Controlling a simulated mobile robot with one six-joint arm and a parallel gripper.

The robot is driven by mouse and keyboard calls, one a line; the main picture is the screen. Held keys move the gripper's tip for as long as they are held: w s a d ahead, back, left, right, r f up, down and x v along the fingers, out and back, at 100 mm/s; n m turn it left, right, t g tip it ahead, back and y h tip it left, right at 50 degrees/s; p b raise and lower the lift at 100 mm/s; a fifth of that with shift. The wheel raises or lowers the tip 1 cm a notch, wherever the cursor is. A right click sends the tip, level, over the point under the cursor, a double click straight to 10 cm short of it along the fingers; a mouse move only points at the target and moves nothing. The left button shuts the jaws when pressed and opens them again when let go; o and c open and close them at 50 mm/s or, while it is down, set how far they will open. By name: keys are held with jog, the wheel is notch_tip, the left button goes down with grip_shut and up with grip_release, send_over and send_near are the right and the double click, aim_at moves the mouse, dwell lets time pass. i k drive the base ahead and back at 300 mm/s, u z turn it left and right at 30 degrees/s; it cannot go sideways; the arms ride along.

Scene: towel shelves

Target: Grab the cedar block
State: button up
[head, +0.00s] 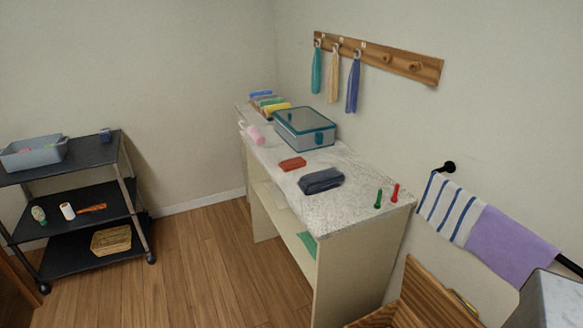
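A small flat reddish-brown block (292,163) lies on the speckled top of the cream shelf unit (350,204). It looks most like the cedar block, but I cannot be sure of its material at this size. It sits in front of a teal-rimmed clear box (305,129) and behind a dark blue-grey folded cloth (321,181), apart from both. My gripper is not in view.
Red (395,193) and green (378,199) pegs stand near the unit's front corner. A black cart (90,195) stands left, with open wooden floor between. A wooden crate (420,300) and a towel rail (449,167) are at right.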

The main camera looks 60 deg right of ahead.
aim_at(290, 165)
jog(key=z, duration=0.05)
jog(key=i, duration=0.95)
jog(key=u, duration=0.05)
